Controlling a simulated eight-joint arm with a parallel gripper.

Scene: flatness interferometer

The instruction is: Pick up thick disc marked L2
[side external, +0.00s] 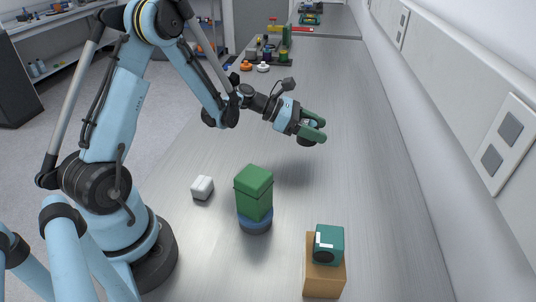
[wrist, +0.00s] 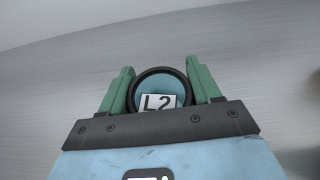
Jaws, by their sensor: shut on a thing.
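The thick disc marked L2 (wrist: 161,86) is held between the two green fingers of my gripper (wrist: 162,88) in the wrist view. It has a black rim, a blue face and a white label reading L2. My gripper (side external: 314,130) also shows in the side external view, held above the bench. There the disc (side external: 306,141) shows only as a dark shape between and below the fingers. A shadow lies on the bench below the gripper.
A green block on a blue round base (side external: 255,220) stands in front, with a small white block (side external: 202,187) to its left. A teal device (side external: 329,244) sits on a tan block (side external: 323,284). Several small parts (side external: 265,55) stand farther back. A wall bounds the bench's right.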

